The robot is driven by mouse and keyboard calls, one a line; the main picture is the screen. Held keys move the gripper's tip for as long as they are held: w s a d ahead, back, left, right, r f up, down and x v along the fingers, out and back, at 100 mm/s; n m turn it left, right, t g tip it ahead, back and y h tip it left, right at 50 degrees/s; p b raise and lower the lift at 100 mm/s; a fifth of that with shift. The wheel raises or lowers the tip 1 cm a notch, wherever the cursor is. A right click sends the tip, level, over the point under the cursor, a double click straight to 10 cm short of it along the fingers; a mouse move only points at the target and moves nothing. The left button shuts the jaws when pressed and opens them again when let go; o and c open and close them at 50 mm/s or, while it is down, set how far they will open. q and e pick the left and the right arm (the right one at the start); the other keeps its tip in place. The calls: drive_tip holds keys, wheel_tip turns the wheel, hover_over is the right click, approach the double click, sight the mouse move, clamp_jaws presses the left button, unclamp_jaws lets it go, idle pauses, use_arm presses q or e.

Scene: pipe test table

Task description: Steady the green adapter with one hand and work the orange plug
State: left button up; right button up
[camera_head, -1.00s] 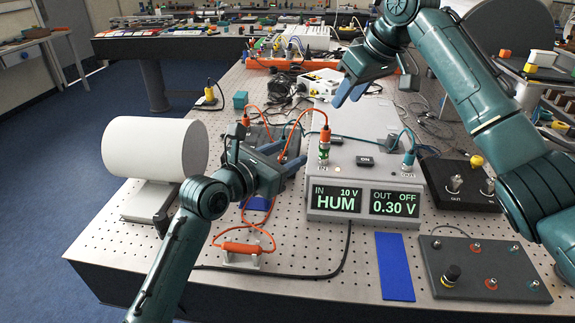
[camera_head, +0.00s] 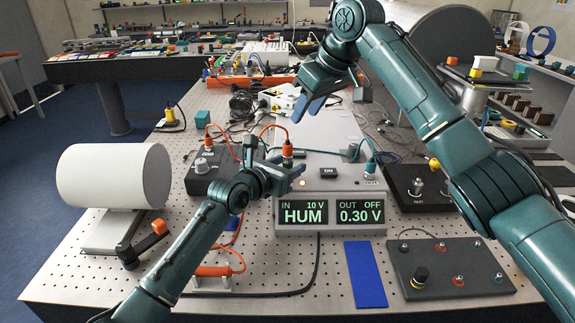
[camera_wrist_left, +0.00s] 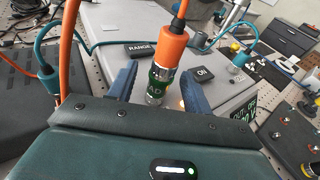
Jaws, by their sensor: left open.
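The orange plug (camera_head: 288,148) stands upright on top of the green adapter (camera_head: 287,162), on the IN side of the grey meter box. In the left wrist view the orange plug (camera_wrist_left: 172,47) tilts slightly, with its cable rising from the top, and the green adapter (camera_wrist_left: 160,80) is below it with a metal collar. My left gripper (camera_head: 285,173) is open; in the left wrist view its blue fingers (camera_wrist_left: 158,90) stand on either side of the adapter, with gaps visible. My right gripper (camera_head: 309,106) is open and empty, above and behind the plug.
The meter box (camera_head: 330,182) reads "IN 10 V HUM" and "OUT OFF 0.30 V". A teal plug (camera_head: 370,168) stands on its OUT side. A blue pad (camera_head: 365,275) and a socket panel (camera_head: 450,268) lie in front.

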use_arm(q)
drive_tip(key=shift+w+d+f, duration=0.1)
drive_tip(key=shift+w+d, duration=0.1)
drive_tip(key=shift+w, duration=0.1)
drive_tip(key=c, duration=1.1)
